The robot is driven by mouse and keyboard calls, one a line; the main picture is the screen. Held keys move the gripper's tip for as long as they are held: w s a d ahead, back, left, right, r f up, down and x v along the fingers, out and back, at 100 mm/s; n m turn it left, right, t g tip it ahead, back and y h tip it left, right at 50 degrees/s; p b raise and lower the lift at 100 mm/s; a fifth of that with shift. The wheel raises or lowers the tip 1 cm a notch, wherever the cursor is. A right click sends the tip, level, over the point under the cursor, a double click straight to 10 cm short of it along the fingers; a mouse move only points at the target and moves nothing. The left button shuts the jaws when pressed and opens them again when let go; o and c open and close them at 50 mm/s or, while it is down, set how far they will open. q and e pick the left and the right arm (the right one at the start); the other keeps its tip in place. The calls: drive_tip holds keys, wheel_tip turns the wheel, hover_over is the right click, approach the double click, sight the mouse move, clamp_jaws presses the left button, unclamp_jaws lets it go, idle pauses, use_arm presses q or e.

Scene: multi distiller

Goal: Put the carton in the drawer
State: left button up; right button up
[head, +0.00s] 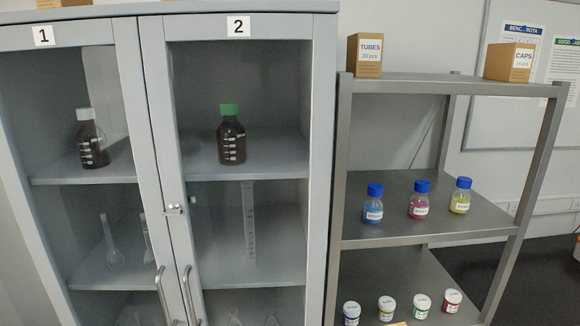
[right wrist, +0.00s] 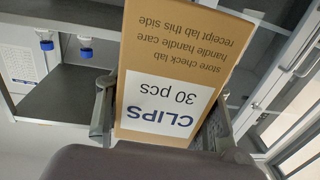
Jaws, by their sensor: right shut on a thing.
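The carton (right wrist: 178,65) is a brown cardboard box with a white label reading "CLIPS 30 pcs", upside down in the right wrist view. My right gripper (right wrist: 162,112) is shut on it, one finger at each side of the box. The carton hides part of the scene behind it. My right gripper does not show clearly in the head view; only a small tan sliver shows at the bottom edge, and I cannot tell what it is. My left gripper is in neither view. No drawer shows in either view.
A grey glass-door cabinet (head: 153,120) holding bottles and glassware stands at left. A metal shelf rack (head: 450,87) beside it carries a TUBES box (head: 365,55), a CAPS box (head: 509,62), blue-capped bottles (head: 419,200) and small white-lidded jars (head: 387,308). A whiteboard (head: 480,110) hangs behind.

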drive_tip(key=shift+w+a+r+m+h, duration=0.15)
drive_tip(key=shift+a+r+m+h, duration=0.1)
drive_tip(key=shift+m+h, duration=0.25)
drive_tip(key=shift+w+a+r+m+h, duration=0.1)
drive_tip(key=shift+a+r+m+h, duration=0.15)
drive_tip(key=shift+h, duration=0.45)
drive_tip(key=shift+f+m+h, duration=0.2)
drive_tip(key=shift+m+h, duration=0.05)
drive_tip(key=shift+h, duration=0.15)
wheel_tip(320, 180, down, 14)
drive_tip(key=b, duration=1.4)
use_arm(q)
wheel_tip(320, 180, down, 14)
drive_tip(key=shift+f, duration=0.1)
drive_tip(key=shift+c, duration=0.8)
use_arm(e)
drive_tip(key=s+f, duration=0.3)
drive_tip(key=s, duration=0.5)
